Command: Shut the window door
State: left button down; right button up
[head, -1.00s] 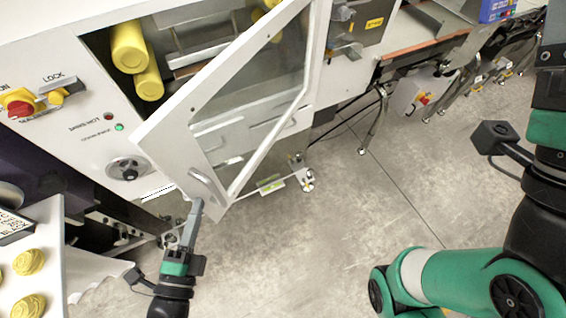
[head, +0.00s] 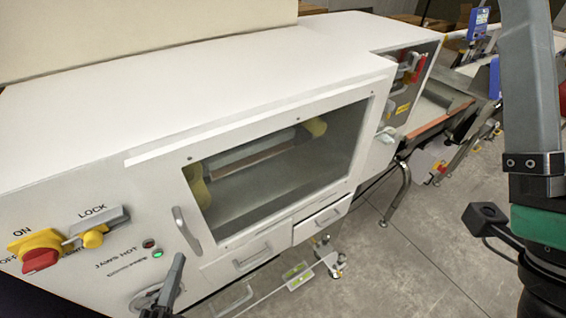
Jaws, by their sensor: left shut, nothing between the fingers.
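The window door (head: 222,243) has a white frame around a clear pane and now lies against the front of the white machine, with no clear gap in view. Its pale grey bar handle (head: 187,229) is on its left side. Yellow rollers (head: 196,186) show through the pane. My left gripper (head: 178,262) is shut and empty, below and slightly left of the handle, apart from it in the picture.
A red and yellow switch (head: 40,252), a yellow lock knob (head: 93,239) and indicator lights sit left of the door. Drawers (head: 322,219) with handles are below it. A conveyor (head: 440,110) extends at the right.

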pick_arm(q)
jog(key=shift+w, duration=0.1)
dwell(0.7)
jog(key=s+a+b, duration=0.2)
jog(key=s+a, duration=0.3)
jog(key=a, duration=0.3)
jog(key=shift+s, duration=0.15)
jog(key=shift+d, duration=0.1)
dwell(0.3)
